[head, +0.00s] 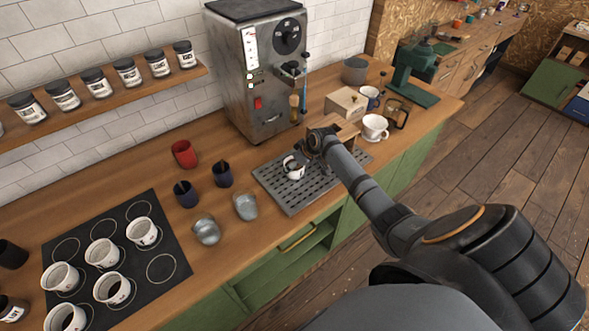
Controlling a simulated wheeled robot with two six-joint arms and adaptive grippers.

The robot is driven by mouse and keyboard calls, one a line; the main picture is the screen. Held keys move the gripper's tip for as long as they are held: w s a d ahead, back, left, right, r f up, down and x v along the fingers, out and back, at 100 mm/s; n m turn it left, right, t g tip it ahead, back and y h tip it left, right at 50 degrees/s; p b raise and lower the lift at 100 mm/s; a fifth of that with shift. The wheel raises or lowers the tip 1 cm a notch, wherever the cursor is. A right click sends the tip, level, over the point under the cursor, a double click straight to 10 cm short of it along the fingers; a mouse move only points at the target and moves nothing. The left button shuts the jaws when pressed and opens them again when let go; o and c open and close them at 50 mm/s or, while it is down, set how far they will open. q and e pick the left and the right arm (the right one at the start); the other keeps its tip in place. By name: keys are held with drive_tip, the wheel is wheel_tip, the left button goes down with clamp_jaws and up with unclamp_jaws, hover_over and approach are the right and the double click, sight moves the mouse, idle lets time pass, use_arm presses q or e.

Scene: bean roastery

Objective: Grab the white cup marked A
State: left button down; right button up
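Several white cups stand on the black mat (172,242) with ring outlines at the lower left, among them a cup (143,232) at the right, a cup (103,253) in the middle and a cup (61,276) at the left. Another small white cup (293,169) with a dark mark is on or just above the metal drip tray (296,200). My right gripper (306,153) is right at this cup; its fingers are too small and overlapped to show whether they hold it. The letters on the cups are too small to read. My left gripper is out of view.
An espresso machine (258,75) stands behind the drip tray. A larger white cup (374,128) and a glass carafe (396,112) stand to the right.

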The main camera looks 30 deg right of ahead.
sight(299, 177)
drive_tip(key=shift+w+r+b, duration=0.1)
drive_tip(key=shift+r+b, duration=0.9)
drive_tip(key=shift+r, duration=0.05)
drive_tip(key=s+a+r+p, duration=0.1)
drive_tip(key=s+r+p, duration=0.2)
drive_tip(key=s+r, duration=0.8)
drive_tip(key=s, duration=0.3)
drive_tip(key=shift+p, duration=0.3)
